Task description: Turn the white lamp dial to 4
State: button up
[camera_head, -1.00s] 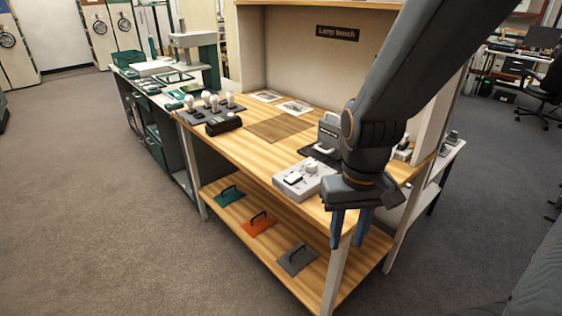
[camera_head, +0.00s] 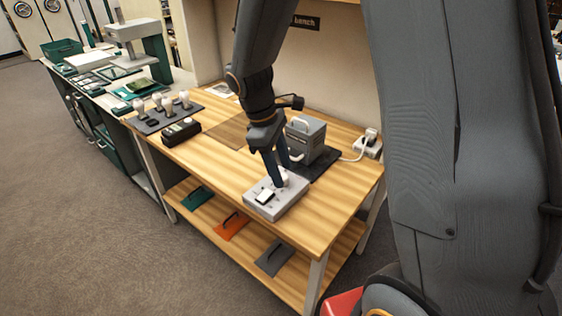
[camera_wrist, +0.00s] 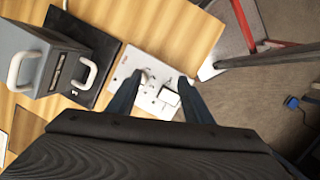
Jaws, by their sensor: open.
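The light grey control box (camera_head: 275,202) sits near the front edge of the wooden bench. It carries a white dial (camera_head: 284,181) at its back and a white rocker switch (camera_head: 265,197) in front. My gripper (camera_head: 281,183) points down over the box, its blue fingers close around the dial and partly hiding it. I cannot tell whether a finger touches the dial. The dial's setting and numbers are not readable.
A grey metal unit with a white handle (camera_head: 305,138) stands on a black mat behind the box. A white socket block (camera_head: 368,147) with a cable is to its right. Several bulbs stand on a grey rack (camera_head: 168,117) at left, beside a black case (camera_head: 181,133).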

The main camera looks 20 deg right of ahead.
jog(key=w+a+r+n+h+p, duration=0.1)
jog(key=w+a+n+h+p, duration=0.15)
jog(key=w+n, duration=0.25)
jog(key=shift+y, duration=0.45)
jog(key=shift+d+p+x, duration=0.15)
jog(key=shift+p+x, duration=0.45)
jog(key=shift+x, duration=1.35)
jog(key=shift+d+p+x, duration=0.1)
jog(key=shift+p+x, duration=0.5)
jog(key=shift+x, duration=1.4)
jog(key=shift+w+r, duration=0.1)
jog(key=shift+w, duration=0.1)
jog(key=c, duration=1)
